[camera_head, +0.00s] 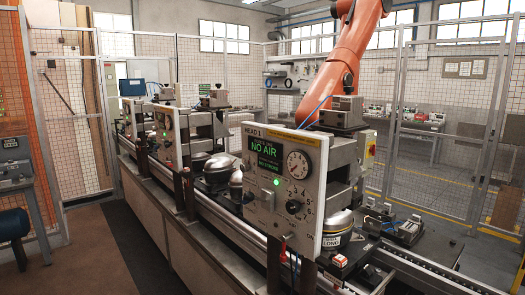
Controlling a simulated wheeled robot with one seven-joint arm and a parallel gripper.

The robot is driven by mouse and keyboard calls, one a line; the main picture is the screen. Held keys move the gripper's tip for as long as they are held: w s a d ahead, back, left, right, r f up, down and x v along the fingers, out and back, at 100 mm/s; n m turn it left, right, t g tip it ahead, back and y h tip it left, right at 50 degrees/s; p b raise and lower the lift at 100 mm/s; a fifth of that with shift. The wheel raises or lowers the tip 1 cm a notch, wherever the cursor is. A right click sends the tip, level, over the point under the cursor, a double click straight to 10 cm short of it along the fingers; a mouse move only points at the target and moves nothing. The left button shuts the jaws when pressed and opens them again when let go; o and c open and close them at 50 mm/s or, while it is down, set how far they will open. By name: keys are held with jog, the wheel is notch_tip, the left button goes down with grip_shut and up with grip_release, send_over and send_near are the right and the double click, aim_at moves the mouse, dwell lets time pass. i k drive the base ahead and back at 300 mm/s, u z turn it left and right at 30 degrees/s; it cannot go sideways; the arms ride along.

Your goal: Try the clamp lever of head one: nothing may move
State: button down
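The head one panel (285,222), a pale upright plate labelled HEAD 1, stands on the conveyor line at the centre. Its dark display (264,150) reads NO AIR in green, with smaller lines too small to read surely. A round gauge (298,165), a lit green lamp (277,182) and a black knob (293,206) sit on it. A small lever-like part with a reddish end (284,241) shows at the panel's lower edge; I cannot tell surely if it is the clamp lever. My gripper is not in view.
A compressor (337,232) labelled LONG stands right of the panel, another (216,172) to its left. A large orange arm (345,65) stands behind. Mesh fencing (440,150) encloses the back. Brown floor (95,260) at left is clear.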

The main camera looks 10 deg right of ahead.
aim_at(248, 196)
jog(key=k, duration=0.6)
jog(key=u, duration=0.75)
jog(key=i, duration=1.05)
jog(key=u, duration=0.2)
